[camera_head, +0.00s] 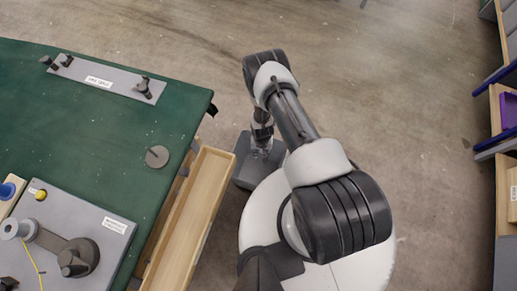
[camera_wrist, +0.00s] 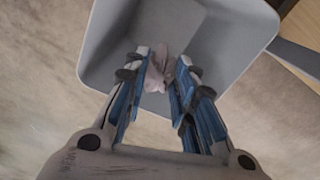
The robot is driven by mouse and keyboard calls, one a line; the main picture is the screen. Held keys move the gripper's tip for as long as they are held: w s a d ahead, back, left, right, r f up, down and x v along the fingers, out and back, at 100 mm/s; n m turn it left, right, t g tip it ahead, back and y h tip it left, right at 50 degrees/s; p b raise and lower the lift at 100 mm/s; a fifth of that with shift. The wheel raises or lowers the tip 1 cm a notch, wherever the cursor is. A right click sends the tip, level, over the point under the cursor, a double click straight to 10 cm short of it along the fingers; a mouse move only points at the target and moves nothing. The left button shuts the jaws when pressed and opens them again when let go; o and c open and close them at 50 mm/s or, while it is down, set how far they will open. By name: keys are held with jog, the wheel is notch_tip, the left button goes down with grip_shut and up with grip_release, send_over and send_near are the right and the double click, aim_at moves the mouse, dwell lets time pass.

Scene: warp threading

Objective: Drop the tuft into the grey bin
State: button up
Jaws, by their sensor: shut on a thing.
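The tuft (camera_wrist: 158,72) is a small pale pinkish clump between my fingertips in the wrist view. My gripper (camera_wrist: 161,78) is shut on it and holds it over the opening of the grey bin (camera_wrist: 95,62). The bin is an open grey box, and its inside shows beyond the fingers. In the head view the grey bin (camera_head: 247,174) stands on the floor right of the table, partly hidden by my arm. The tuft cannot be made out in the head view.
A green-topped table (camera_head: 95,150) is at the left, with a long wooden tray (camera_head: 190,220) along its edge. A grey device with a lever (camera_head: 75,245) sits on the table. Shelves (camera_head: 505,150) stand at the far right. The floor behind the arm is clear.

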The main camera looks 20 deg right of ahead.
jog(key=shift+f+b, duration=0.35)
jog(key=shift+f, duration=0.5)
jog(key=o, duration=0.8)
jog(key=shift+r, duration=0.1)
notch_tip(320, 180, up, 12)
